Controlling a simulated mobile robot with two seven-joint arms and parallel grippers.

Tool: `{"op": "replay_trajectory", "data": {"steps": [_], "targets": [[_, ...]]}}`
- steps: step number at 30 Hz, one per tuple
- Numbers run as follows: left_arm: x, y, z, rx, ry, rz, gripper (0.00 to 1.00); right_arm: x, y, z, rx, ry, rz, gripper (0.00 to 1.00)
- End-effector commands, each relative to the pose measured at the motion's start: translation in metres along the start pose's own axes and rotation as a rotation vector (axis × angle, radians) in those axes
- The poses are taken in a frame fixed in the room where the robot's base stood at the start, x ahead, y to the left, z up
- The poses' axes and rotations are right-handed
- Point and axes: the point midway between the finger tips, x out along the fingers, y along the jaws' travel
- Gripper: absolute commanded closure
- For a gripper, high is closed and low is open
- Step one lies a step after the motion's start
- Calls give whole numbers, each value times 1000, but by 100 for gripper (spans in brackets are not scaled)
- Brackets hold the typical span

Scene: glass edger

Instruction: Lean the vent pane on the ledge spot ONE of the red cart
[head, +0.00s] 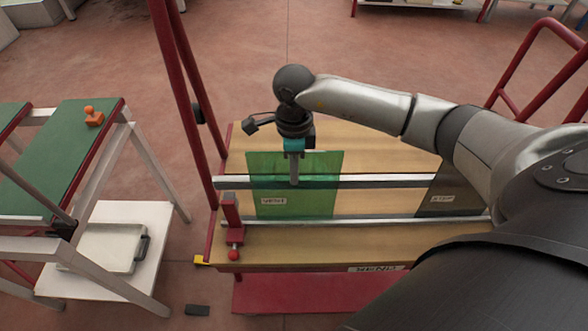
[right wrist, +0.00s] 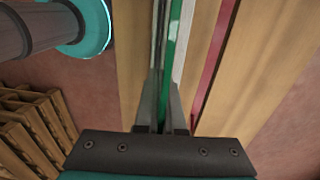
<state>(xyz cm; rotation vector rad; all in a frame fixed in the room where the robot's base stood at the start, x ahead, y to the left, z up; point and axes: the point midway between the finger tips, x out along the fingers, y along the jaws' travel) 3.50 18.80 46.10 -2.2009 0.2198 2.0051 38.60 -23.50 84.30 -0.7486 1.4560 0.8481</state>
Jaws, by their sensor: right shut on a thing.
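The vent pane (head: 318,195) is a green see-through sheet with a white label, over the left part of the red cart's wooden deck (head: 380,150). My right gripper (head: 294,178) is shut on its upper part, coming down from above. The pane's lower edge is close to the front metal rail (head: 380,222); I cannot tell whether it rests there. In the right wrist view the pane (right wrist: 172,50) shows edge-on between the fingers (right wrist: 164,112). A dark labelled pane (head: 450,190) stands farther right on the cart, partly hidden by my arm. My left gripper is not in view.
A red stop with a red knob (head: 233,255) sits at the cart's left end, beside a red post (head: 185,80). A green-topped table (head: 60,150) with an orange object (head: 93,116) stands left. Wooden pallets (right wrist: 35,125) show in the right wrist view.

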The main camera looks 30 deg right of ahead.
Motion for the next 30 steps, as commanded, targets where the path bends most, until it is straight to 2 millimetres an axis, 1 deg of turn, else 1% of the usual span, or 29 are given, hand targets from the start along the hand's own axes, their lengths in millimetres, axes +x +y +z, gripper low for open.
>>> {"op": "replay_trajectory", "data": {"steps": [23, 24, 30], "targets": [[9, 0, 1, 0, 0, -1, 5, 10, -1, 1, 0, -3, -3, 100], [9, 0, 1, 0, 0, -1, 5, 10, -1, 1, 0, -3, -3, 93], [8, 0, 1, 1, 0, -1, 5, 10, -1, 0, 0, -2, -2, 70]]}}
